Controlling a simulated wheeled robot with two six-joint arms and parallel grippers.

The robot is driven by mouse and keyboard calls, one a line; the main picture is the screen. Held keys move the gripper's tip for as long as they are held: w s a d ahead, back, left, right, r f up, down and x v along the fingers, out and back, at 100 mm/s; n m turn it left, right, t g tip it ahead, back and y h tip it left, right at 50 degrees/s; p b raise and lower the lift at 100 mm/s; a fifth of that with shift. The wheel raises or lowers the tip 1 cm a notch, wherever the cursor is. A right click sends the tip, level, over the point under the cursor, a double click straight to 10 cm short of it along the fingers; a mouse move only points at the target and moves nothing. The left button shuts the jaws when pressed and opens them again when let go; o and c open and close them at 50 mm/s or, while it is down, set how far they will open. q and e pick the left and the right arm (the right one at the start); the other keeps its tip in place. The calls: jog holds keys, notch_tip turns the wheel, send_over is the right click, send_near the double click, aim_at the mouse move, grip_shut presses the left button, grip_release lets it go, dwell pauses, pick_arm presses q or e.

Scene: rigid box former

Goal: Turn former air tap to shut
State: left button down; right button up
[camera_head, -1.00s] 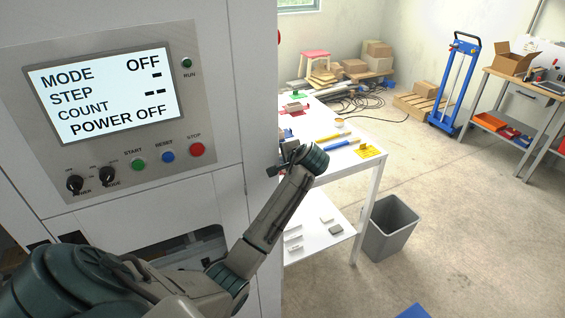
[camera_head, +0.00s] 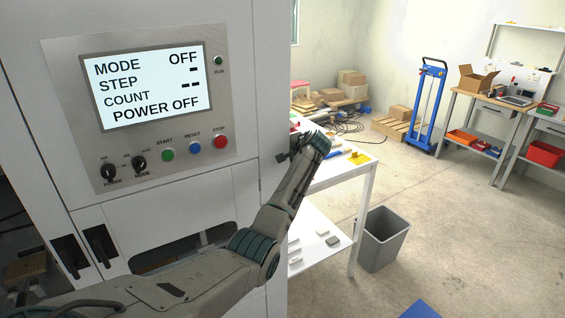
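The box former (camera_head: 220,30) fills the left of the head view. Its screen (camera_head: 150,88) reads MODE OFF, STEP and COUNT with dashes, and POWER OFF. I cannot make out an air tap in this view. My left arm comes in from the lower left and reaches up across the former's right edge. My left gripper (camera_head: 287,154) is small and dark near that edge, in front of the white table; whether its fingers are open is unclear. My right gripper is out of view.
Two black knobs (camera_head: 139,165) and green, blue and red buttons (camera_head: 219,142) sit below the screen. A white table (camera_head: 340,172) stands right of the former, with a grey bin (camera_head: 382,240) beside it. Open floor lies further right, before a blue hand truck (camera_head: 428,105).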

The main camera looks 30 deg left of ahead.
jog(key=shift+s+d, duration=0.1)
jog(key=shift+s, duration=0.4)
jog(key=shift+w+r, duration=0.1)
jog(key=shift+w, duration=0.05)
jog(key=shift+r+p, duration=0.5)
jog(key=shift+p, duration=0.15)
